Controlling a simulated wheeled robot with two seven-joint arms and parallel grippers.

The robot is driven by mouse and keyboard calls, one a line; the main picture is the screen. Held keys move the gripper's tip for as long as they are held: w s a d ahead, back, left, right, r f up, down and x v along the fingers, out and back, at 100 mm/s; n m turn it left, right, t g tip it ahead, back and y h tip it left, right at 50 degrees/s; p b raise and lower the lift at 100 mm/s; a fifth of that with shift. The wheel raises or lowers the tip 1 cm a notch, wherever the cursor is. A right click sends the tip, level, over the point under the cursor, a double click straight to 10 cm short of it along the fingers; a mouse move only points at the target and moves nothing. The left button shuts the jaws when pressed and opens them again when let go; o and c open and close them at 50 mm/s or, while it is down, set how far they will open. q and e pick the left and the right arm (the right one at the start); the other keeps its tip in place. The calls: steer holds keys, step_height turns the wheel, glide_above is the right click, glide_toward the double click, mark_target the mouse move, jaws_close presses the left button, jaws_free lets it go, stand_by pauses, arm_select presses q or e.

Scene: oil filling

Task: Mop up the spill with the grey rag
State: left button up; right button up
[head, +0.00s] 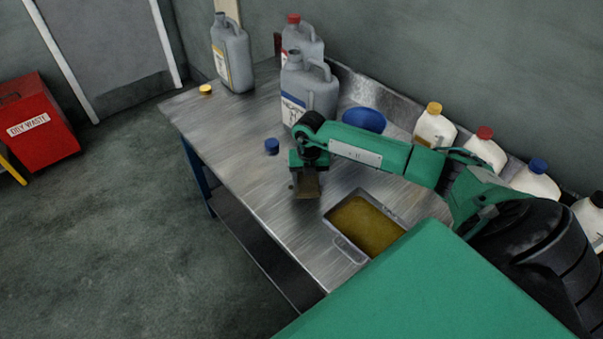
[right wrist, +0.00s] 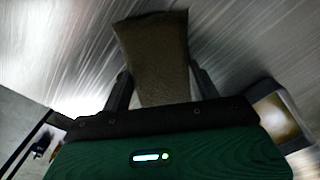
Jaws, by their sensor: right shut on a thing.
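My right gripper (head: 307,190) points down over the middle of the steel bench and is shut on the rag (head: 308,184). In the right wrist view the rag (right wrist: 155,55) hangs between the two fingers (right wrist: 158,88) as a grey-brown folded strip. I cannot tell whether its lower end touches the bench. No separate spill is clear on the bench; the gripper and rag may hide part of the surface. My left gripper is not in view.
A tray of brown oil (head: 365,224) lies right of the gripper. A blue cap (head: 271,146) and blue bowl (head: 363,120) are nearby. Grey jugs (head: 308,92) and several white bottles (head: 434,128) line the back. A red oily-waste bin (head: 40,140) stands left. The bench's left part is mostly clear.

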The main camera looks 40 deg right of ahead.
mark_target(291, 189)
steer(key=w+a, duration=0.1)
steer(key=a, duration=0.2)
steer(key=w+a, duration=0.1)
steer(key=a, duration=0.2)
steer(key=w+a+b, duration=0.1)
steer(key=w+a, duration=0.1)
steer(key=a, duration=0.2)
steer(key=d+b, duration=0.1)
steer(key=d, duration=0.9)
steer(key=shift+b, duration=0.3)
steer(key=a, duration=0.1)
steer(key=s+a+p, duration=0.1)
steer(key=a, duration=0.1)
steer(key=a+p, duration=0.1)
steer(key=shift+s+a+r, duration=0.1)
steer(key=shift+s+a, duration=0.1)
steer(key=shift+s, duration=0.2)
steer(key=shift+s+a, duration=0.1)
steer(key=shift+a, duration=0.2)
step_height(291, 189, up, 7)
steer(key=p, duration=0.4)
steer(key=shift+a, duration=0.1)
